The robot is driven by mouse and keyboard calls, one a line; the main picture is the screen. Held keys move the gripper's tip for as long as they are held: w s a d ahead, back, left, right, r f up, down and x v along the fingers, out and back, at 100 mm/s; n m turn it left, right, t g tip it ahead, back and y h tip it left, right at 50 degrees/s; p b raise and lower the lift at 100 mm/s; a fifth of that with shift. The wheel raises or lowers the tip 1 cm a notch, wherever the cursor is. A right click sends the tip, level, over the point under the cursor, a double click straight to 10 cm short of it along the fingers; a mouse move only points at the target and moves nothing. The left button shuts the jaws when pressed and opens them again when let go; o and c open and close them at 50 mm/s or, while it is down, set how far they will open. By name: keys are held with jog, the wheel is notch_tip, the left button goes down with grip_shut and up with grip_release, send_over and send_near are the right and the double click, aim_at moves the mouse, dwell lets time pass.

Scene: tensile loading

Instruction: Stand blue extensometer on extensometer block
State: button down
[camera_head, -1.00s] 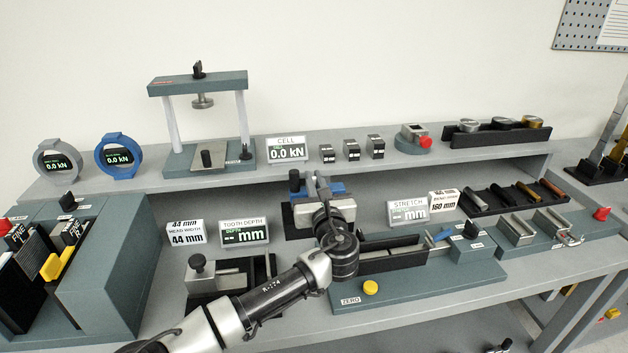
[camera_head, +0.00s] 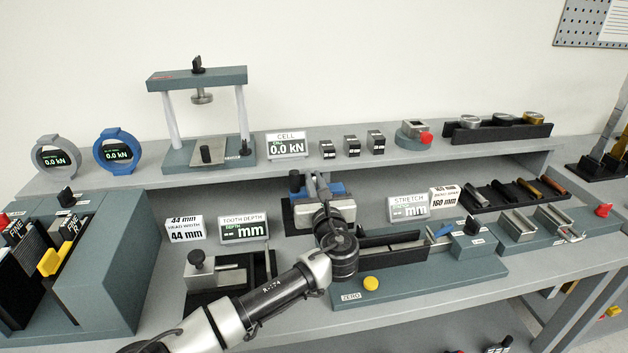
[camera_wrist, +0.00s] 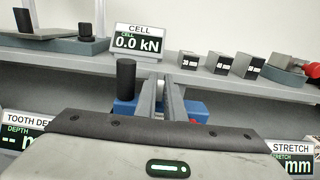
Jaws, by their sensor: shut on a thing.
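My gripper (camera_head: 316,182) is shut on the blue extensometer (camera_head: 337,189), at the back of the lower bench surface under the shelf. In the wrist view the two fingers of my gripper (camera_wrist: 164,88) point forward, with blue parts of the extensometer (camera_wrist: 197,111) on both sides. A black cylinder (camera_wrist: 126,80) rises at its left. A dark block (camera_head: 290,218) shows beneath and to the left of my gripper; I take it for the extensometer block. My wrist hides most of it, and I cannot tell whether the extensometer touches it.
The tooth depth display (camera_head: 244,229) stands to the left and the stretch display (camera_head: 408,208) to the right. The shelf edge (camera_head: 400,160) runs behind. A long green fixture (camera_head: 420,272) with a yellow button (camera_head: 371,284) lies in front on the right.

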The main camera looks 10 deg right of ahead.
jog(key=shift+f, duration=0.1)
jog(key=c, duration=1.8)
grip_release()
jog(key=shift+o, duration=0.2)
jog(key=shift+f, duration=0.1)
